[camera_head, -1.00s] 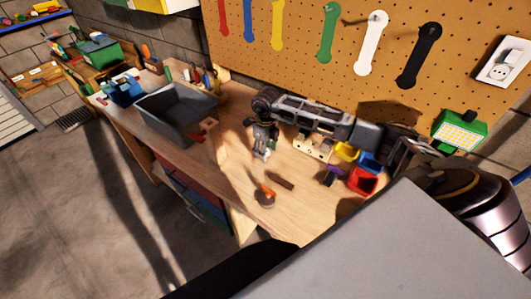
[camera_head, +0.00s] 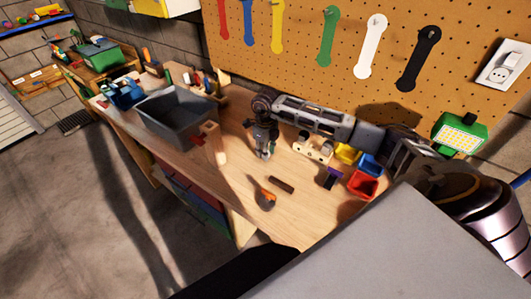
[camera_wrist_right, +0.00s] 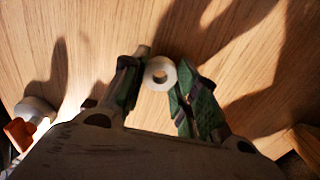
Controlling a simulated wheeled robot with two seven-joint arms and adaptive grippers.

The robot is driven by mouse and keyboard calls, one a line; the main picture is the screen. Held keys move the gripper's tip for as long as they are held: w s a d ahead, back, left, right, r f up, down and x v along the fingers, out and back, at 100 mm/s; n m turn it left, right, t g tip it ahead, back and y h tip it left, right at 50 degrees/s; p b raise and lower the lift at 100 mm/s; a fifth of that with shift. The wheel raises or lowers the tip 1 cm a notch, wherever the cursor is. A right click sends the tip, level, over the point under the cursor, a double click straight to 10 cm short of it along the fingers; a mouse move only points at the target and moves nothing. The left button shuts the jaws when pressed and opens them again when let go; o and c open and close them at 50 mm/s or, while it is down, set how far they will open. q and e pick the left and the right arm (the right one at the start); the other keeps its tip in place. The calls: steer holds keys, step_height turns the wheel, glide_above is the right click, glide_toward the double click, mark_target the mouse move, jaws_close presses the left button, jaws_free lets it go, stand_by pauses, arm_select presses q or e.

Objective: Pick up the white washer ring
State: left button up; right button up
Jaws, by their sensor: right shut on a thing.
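The white washer ring (camera_wrist_right: 160,62) shows in the wrist view between the two fingertips of my right gripper (camera_wrist_right: 158,82), which is shut on it. The ring's round face and centre hole show, with wood grain behind it. Whether it touches the bench cannot be told. In the head view my right gripper (camera_head: 265,150) points down over the middle of the wooden bench (camera_head: 235,185). The ring is too small to make out clearly there. My left gripper is not in view.
A grey bin (camera_head: 160,130) stands left of the gripper, with a wooden piece (camera_head: 216,145) between them. A wooden stand (camera_head: 314,151) and a red bin (camera_head: 363,185) are to the right. A dark bar (camera_head: 282,185) and an orange-and-grey object (camera_head: 265,200) lie in front. The pegboard (camera_head: 300,55) rises behind.

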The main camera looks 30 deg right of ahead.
step_height(320, 180, up, 9)
steer(key=b, duration=0.1)
stand_by(0.4)
steer(key=shift+r, duration=0.1)
stand_by(0.4)
